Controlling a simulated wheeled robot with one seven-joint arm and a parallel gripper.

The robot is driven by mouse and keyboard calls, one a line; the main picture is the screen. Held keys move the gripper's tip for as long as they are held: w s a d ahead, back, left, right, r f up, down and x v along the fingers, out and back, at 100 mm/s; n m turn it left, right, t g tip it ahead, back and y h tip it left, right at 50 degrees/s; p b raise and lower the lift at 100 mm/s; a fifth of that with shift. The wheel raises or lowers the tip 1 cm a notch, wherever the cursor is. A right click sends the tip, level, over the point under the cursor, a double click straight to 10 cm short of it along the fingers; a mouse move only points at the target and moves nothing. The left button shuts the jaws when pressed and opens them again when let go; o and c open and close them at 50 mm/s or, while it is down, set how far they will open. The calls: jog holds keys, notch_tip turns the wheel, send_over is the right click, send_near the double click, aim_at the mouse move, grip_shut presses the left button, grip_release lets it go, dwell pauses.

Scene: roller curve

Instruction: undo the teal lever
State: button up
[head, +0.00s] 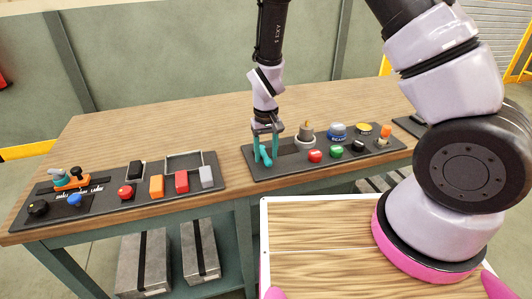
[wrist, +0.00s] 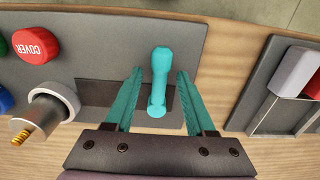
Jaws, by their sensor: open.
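A teal lever (wrist: 159,78) stands on the dark grey panel (wrist: 117,45) in the wrist view, with a rounded end at the top of the picture and a narrower part below. My gripper (wrist: 160,72) is open, with one teal finger on each side of the lever and a gap on both sides. In the head view my gripper (head: 264,155) is low over the left end of the right-hand panel (head: 290,172). There its teal fingers and the lever overlap, and I cannot tell them apart.
Beside the lever are a metal post (head: 305,133), a red button (head: 315,155) and a green button (head: 336,151). The wooden tabletop (head: 190,125) behind is clear.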

grip_shut()
dwell(1.4)
